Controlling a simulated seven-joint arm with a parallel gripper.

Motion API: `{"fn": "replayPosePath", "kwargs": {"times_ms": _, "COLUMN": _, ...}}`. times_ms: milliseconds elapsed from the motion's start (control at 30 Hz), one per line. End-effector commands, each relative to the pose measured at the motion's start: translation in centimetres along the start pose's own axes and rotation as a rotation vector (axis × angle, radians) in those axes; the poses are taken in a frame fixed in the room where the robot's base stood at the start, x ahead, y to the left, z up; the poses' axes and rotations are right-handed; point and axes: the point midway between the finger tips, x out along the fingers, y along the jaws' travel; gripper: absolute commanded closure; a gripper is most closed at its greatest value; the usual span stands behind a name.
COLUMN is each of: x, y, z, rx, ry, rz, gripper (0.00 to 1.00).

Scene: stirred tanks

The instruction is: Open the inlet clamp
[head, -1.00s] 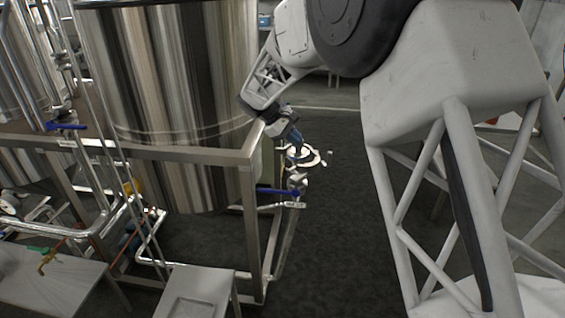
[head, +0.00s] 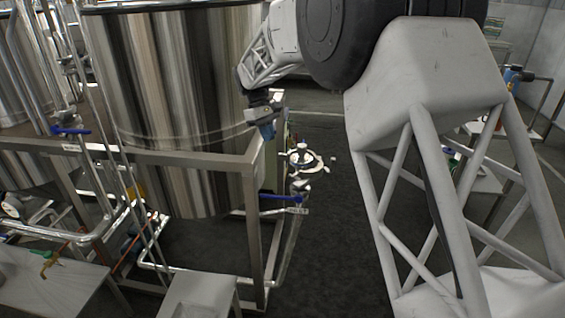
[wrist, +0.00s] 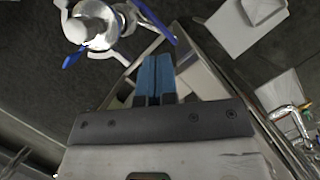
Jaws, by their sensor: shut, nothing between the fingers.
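A round, pale clamp-like fitting (head: 304,158) sits on top of the pipe at the tank frame's right corner. I take it to be the inlet clamp; whether its latch is open I cannot tell. It seems to show in the wrist view (wrist: 96,24) as a shiny round body with white arms at top left. Below it in the head view is a blue valve lever (head: 280,198) beside a small white tag. My gripper (head: 267,131) is up and left of the fitting, apart from it. Its blue fingers (wrist: 153,76) are together and empty.
The large steel tank (head: 180,110) stands left of my gripper, with a metal frame rail (head: 200,158) close below. A thin pipe descends below the fitting. Dark floor to the right of the fitting is clear. Low white tables (head: 45,285) stand at lower left.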

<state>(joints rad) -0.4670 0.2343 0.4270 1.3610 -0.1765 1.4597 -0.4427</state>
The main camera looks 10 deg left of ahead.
Motion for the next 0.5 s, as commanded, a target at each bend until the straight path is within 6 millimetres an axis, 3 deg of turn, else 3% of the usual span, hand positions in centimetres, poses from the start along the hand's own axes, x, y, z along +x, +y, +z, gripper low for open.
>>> {"fn": "replayPosePath", "kwargs": {"times_ms": 267, "x": 1.3, "y": 0.0, "z": 0.0, "rx": 0.000, "ry": -0.001, "rz": 0.000, "gripper": 1.00}}
{"fn": "replayPosePath", "kwargs": {"times_ms": 500, "x": 4.2, "y": 0.0, "z": 0.0, "rx": 0.000, "ry": -0.002, "rz": 0.000, "gripper": 1.00}}
